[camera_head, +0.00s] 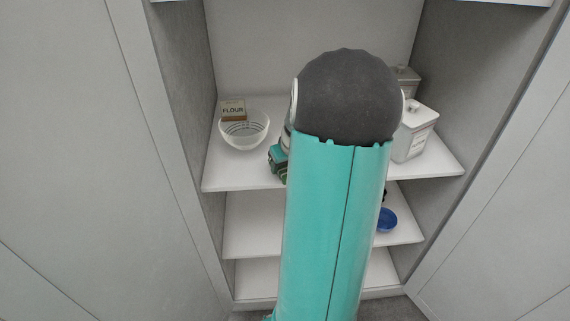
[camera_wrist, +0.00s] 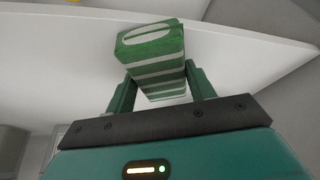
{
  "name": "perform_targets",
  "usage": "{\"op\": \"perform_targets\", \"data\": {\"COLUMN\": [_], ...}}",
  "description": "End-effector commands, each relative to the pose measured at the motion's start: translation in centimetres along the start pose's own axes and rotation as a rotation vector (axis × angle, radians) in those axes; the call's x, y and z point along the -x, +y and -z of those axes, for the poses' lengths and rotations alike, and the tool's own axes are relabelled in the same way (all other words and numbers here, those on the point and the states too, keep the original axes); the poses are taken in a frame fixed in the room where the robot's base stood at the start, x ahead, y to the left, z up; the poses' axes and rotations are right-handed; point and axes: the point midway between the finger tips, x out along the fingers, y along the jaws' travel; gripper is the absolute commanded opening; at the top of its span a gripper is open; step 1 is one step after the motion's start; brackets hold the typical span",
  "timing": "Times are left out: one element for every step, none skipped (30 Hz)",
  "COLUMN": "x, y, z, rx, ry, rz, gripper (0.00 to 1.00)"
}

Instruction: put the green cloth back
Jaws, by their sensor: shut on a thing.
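The green cloth (camera_wrist: 152,45) is a folded block with green and white stripes, seen in the wrist view. My gripper (camera_wrist: 160,85) is shut on it, one dark green finger on each side, and the cloth sticks out beyond the fingertips. A white shelf surface (camera_wrist: 245,50) lies behind the cloth in that view. I cannot tell whether the cloth touches it. In the head view my teal arm hides the cloth and the middle of the cabinet.
On the upper open shelf (camera_head: 240,173) are a glass bowl (camera_head: 244,132), a flour box (camera_head: 233,109) on the left and white canisters (camera_head: 415,130) on the right. A blue dish (camera_head: 386,220) sits on the shelf below. Cabinet side walls flank the shelves.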

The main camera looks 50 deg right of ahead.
Motion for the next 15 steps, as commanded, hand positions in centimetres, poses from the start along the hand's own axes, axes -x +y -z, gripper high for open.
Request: {"op": "perform_targets", "data": {"x": [-0.07,-0.05,-0.02,-0.02,-0.02,-0.02,-0.05,-0.12,-0.23,-0.30,-0.33,-0.30,-0.29,-0.29,-0.29], "y": [0.00,0.00,0.00,0.01,0.00,0.01,0.01,0.00,0.00,0.00,0.01,0.01,0.01,0.01,0.01], "z": [0.00,0.02,0.03,0.03,0.02,0.02,0.00,-0.03,-0.08,-0.10,-0.11,-0.10,-0.10,-0.10,-0.10], "rx": [0.001,0.001,0.001,0.001,0.001,0.001,0.000,0.000,0.000,0.000,0.000,0.000,0.000,0.000,0.000], "ry": [0.001,0.002,0.002,0.002,0.002,0.001,0.001,0.001,0.001,0.001,0.002,0.002,0.002,0.002,0.002], "rz": [-0.001,-0.001,-0.001,-0.001,-0.001,-0.001,-0.001,-0.001,0.000,-0.001,-0.001,-0.001,-0.001,-0.001,-0.001], "gripper": [0.33,0.33,0.33,0.33,0.33,0.33,0.33,0.33,0.33,0.33,0.56,0.64,0.70,0.75,0.76]}}
